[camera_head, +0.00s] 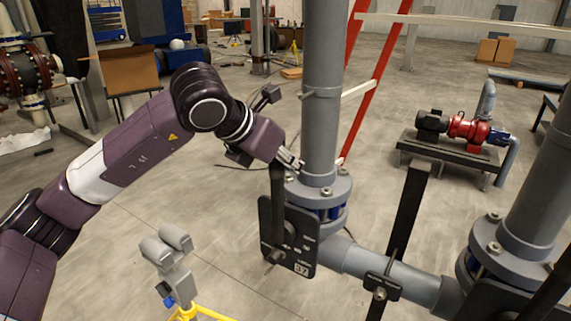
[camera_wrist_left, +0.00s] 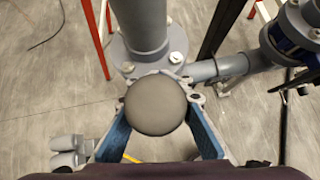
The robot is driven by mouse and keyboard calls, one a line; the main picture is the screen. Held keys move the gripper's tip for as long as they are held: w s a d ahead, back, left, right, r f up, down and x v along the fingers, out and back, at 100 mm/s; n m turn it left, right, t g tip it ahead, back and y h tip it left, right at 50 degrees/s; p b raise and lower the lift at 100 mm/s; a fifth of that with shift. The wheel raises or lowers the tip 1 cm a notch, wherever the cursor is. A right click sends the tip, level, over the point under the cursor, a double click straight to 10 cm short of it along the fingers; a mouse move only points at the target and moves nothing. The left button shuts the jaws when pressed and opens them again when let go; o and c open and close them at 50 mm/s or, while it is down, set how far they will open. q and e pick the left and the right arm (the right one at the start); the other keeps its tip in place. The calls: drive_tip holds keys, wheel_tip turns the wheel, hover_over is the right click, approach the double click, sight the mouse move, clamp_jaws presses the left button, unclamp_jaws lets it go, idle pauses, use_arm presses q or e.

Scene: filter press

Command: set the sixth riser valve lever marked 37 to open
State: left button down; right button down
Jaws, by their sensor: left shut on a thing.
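The valve lever marked 37 (camera_head: 277,200) is a dark bar standing roughly upright beside the grey riser pipe. Its black plate (camera_head: 301,250) carries the number 37 near its lower corner. My left gripper (camera_head: 285,162) is at the lever's top end, close beside the riser. In the left wrist view the rounded grey-brown lever end (camera_wrist_left: 155,105) sits between the blue finger pads, and the gripper (camera_wrist_left: 158,122) is shut on it. The fingers partly hide the lever's top in the head view. My right gripper is not in view.
The riser pipe (camera_head: 322,90) and its bolted flange (camera_head: 318,186) stand right behind the gripper. A second riser (camera_head: 540,185) is at far right. A grey fixture on a yellow stand (camera_head: 175,270) is below my arm.

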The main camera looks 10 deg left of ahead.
use_arm(q)
drive_tip(key=shift+s+d+f, duration=0.1)
drive_tip(key=shift+f, duration=0.1)
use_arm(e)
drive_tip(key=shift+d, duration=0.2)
use_arm(q)
drive_tip(key=c, duration=1.7)
unclamp_jaws()
drive_tip(key=shift+d+r, duration=0.1)
drive_tip(key=shift+d, duration=0.05)
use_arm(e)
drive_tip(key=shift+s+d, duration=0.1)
use_arm(q)
drive_tip(key=v, duration=1.2)
